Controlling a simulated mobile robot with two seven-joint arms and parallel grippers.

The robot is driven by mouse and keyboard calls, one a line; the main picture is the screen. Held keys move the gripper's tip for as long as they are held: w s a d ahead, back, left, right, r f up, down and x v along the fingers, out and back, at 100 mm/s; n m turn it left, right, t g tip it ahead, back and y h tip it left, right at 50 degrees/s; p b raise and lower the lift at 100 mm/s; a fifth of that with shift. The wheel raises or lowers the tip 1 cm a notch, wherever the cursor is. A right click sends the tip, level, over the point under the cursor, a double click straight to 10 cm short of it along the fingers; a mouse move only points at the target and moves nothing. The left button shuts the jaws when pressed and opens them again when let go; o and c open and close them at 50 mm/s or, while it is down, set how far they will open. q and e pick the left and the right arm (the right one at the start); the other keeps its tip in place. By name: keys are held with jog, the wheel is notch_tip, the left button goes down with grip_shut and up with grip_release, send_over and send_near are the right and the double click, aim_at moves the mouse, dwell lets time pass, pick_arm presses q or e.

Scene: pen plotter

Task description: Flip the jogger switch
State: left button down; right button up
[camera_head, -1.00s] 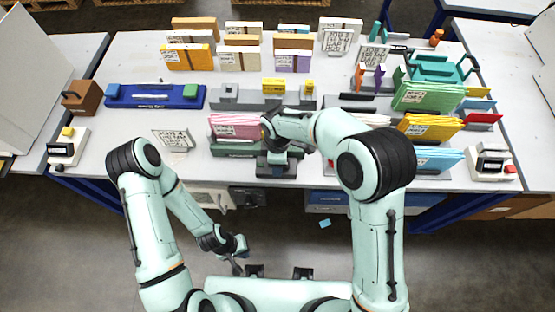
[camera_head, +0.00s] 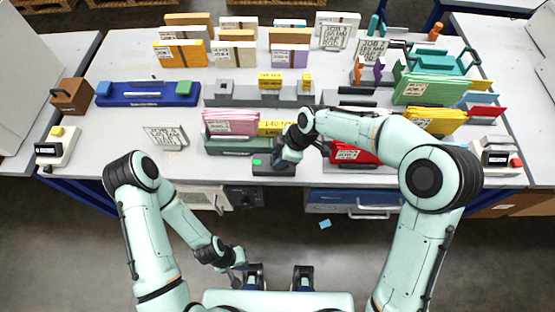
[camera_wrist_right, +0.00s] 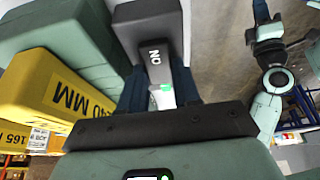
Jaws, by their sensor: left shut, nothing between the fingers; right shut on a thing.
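The jogger (camera_head: 240,146) is a grey-green stand holding a pink stack of sheets (camera_head: 230,122), near the table's front edge. Its dark switch box (camera_head: 273,168) is at the front and shows a green light. In the right wrist view the dark grey switch (camera_wrist_right: 156,56), marked ON, lies between the dark blue fingers of my right gripper (camera_wrist_right: 161,90), with a green spot near its end. In the head view my right gripper (camera_head: 288,156) is over the right part of the box and partly hides it. My left gripper (camera_head: 238,266) is shut and empty, low in front of the table.
A yellow block marked 140 MM (camera_head: 273,128) stands just behind the box; it is close to the right gripper in the wrist view (camera_wrist_right: 45,92). A red stack (camera_head: 345,153) stands right of the gripper. A white sign (camera_head: 166,136) stands to the left.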

dwell(0.4)
jog(key=o, duration=1.1)
jog(key=shift+c, duration=0.2)
jog(key=shift+d, duration=0.1)
jog(key=v, duration=1.3)
jog(key=shift+d, duration=0.25)
